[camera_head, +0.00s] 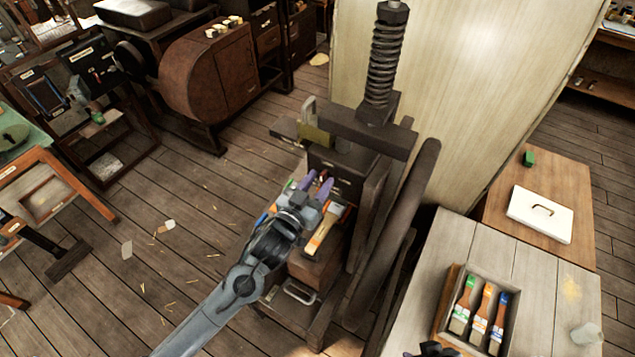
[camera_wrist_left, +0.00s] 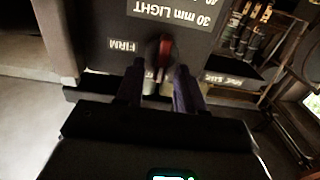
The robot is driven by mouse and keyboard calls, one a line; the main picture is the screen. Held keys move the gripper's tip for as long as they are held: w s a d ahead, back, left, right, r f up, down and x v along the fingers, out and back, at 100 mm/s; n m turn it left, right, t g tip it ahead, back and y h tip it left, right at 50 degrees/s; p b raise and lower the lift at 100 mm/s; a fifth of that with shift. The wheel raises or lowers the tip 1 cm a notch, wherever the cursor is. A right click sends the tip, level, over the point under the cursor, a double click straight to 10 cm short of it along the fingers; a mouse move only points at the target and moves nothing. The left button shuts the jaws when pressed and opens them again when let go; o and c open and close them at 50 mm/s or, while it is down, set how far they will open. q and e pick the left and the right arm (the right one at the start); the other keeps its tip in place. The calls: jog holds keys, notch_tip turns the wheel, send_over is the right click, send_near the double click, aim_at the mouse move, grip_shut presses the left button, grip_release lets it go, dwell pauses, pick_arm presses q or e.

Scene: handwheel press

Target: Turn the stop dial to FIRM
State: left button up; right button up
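The stop dial (camera_wrist_left: 163,56) is a dark round knob with a red stripe on a black plate in the left wrist view. The stripe runs nearly up and down in the picture. A FIRM label (camera_wrist_left: 121,46) is left of the dial, and a 30 mm LIGHT label (camera_wrist_left: 172,14) is above it. My left gripper (camera_wrist_left: 160,72) is open, its two purple fingers apart at either side of the dial. Any contact is unclear. In the head view my left gripper (camera_head: 318,186) reaches the press's front, hiding the dial. A dark piece at the bottom edge may be my right gripper (camera_head: 434,349).
The press has a tall threaded screw (camera_head: 384,55) and a big dark wheel (camera_head: 400,235) at its right. Brushes (camera_head: 325,230) lie beside my left gripper. A tray of brushes (camera_head: 450,310) is on the right table.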

pick_arm(q)
grip_shut()
jog(key=m, duration=0.4)
jog(key=shift+s+d+m, duration=0.1)
jog(key=shift+d+m, duration=0.1)
jog(key=shift+m, duration=0.1)
jog(key=m+b, duration=0.1)
jog(key=m, duration=0.3)
jog(key=m+b, duration=0.1)
jog(key=m, duration=0.4)
jog(key=f+m+b, duration=0.1)
jog(key=m, duration=0.3)
jog(key=shift+s+d+f+b, duration=0.1)
jog(key=shift+s+d+b, duration=0.1)
jog(key=shift+d+b, duration=0.15)
jog(key=shift+m, duration=0.3)
